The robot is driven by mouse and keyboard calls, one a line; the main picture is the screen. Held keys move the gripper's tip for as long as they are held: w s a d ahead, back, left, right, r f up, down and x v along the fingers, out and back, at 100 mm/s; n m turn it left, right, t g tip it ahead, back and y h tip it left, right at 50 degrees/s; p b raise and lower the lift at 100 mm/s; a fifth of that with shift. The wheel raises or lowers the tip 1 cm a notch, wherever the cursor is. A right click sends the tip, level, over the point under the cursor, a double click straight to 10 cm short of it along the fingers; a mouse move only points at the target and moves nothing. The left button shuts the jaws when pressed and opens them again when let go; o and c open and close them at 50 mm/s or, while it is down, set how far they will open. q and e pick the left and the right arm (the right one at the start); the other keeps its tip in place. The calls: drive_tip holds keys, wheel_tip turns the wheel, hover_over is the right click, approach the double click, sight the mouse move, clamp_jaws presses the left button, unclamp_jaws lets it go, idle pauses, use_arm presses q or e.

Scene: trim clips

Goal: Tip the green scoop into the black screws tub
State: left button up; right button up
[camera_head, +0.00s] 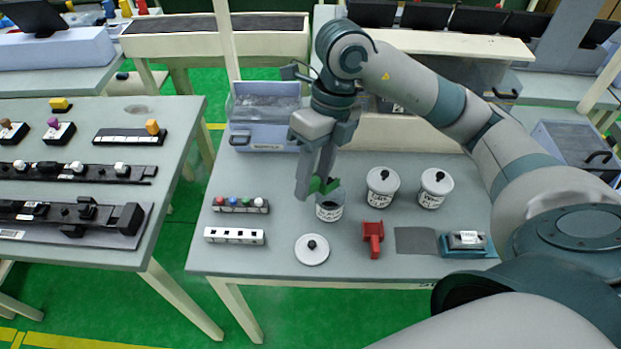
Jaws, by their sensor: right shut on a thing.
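My right gripper (318,182) points down at the middle of the grey table and is shut on the green scoop (333,185). The gripper's fingers hide much of the scoop, so I cannot tell how far it is tilted. The scoop is right above the mouth of an open white tub (329,213) with dark contents and a label too small to read; I cannot tell whether they touch. A round white lid (312,250) with a black knob lies on the table in front of this tub. My left gripper is not in view.
Two lidded white tubs (382,188) (435,189) stand to the right. A red scoop (373,238), a dark mat (415,240) and a blue-based device (464,242) lie near the front edge. A blue-grey bin (265,138) stands behind, left. Racks (240,204) (234,236) lie left.

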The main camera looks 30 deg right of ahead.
drive_tip(key=shift+w+d+f+g+y+b, duration=0.1)
drive_tip(key=shift+d+f+g+y+b, duration=0.1)
drive_tip(key=shift+d+y+b, duration=0.3)
drive_tip(key=shift+w+d+f+g+y+b, duration=0.1)
drive_tip(key=shift+f+y+b, duration=0.15)
drive_tip(key=shift+y, duration=0.45)
drive_tip(key=shift+d+r, duration=0.1)
drive_tip(key=shift+y, duration=0.3)
